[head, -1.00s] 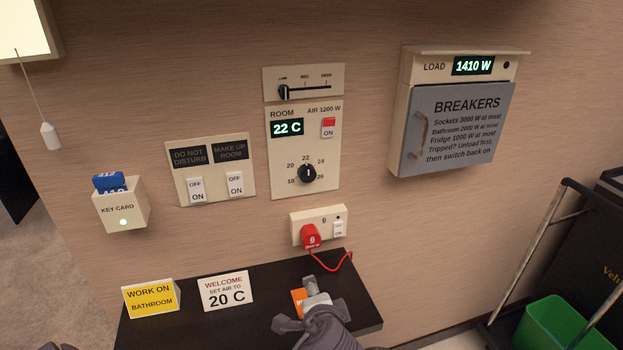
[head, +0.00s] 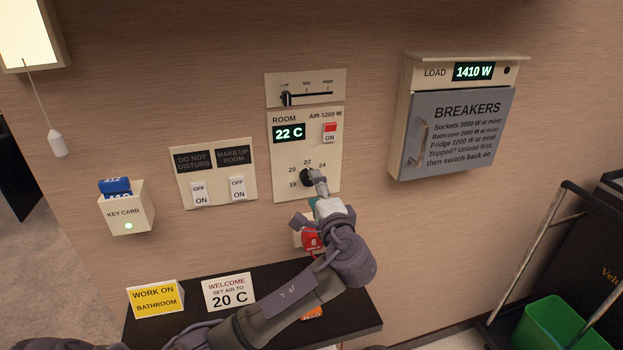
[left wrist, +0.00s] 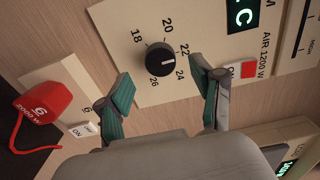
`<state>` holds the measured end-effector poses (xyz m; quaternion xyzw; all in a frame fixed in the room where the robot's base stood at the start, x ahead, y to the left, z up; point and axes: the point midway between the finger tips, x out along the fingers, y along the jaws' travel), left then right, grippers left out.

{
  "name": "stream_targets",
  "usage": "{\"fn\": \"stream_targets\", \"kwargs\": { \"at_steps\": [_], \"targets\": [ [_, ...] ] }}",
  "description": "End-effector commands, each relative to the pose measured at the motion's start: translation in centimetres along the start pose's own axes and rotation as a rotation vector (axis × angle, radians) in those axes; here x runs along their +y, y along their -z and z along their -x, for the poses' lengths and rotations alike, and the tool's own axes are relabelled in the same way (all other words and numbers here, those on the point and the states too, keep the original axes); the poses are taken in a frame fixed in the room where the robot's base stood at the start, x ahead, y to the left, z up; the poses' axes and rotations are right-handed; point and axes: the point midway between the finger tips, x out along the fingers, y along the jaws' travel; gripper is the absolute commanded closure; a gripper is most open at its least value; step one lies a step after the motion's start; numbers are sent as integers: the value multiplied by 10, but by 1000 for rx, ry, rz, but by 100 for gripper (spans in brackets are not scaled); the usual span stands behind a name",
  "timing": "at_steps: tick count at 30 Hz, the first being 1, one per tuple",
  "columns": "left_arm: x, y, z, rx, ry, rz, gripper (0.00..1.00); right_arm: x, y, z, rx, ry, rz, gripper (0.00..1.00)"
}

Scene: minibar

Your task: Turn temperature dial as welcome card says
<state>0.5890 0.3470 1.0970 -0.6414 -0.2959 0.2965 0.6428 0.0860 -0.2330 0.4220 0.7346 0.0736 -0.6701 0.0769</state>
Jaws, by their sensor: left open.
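The temperature dial (head: 307,177) is a black knob on the cream room panel (head: 280,160). The room display (head: 289,133) reads 22 C. The welcome card (head: 229,292) on the dark shelf reads "SET AIR TO 20 C". My left gripper (head: 312,195) is open in front of the panel and partly covers the dial. In the left wrist view the open fingers (left wrist: 163,82) stand on either side of the dial, empty. My right gripper is not in view.
Below the panel, a red plug (head: 311,241) sits in a socket, partly hidden by my left arm. A slider (head: 287,98) is above. Two switches and a key card holder (head: 127,210) are left; the breaker box (head: 450,130) is right. The shelf (head: 200,330) is below.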

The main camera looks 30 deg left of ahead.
Motion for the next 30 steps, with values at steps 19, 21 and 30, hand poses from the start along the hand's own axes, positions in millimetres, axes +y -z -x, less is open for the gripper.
{"fn": "stream_targets", "kwargs": {
  "at_steps": [19,21,30],
  "targets": [
    [0,0,-36,0,-1,2,39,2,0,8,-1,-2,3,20],
    [0,0,-36,0,-1,2,50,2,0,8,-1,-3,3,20],
    [1,0,-35,0,-1,1,93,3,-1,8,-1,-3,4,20]
  ]
}}
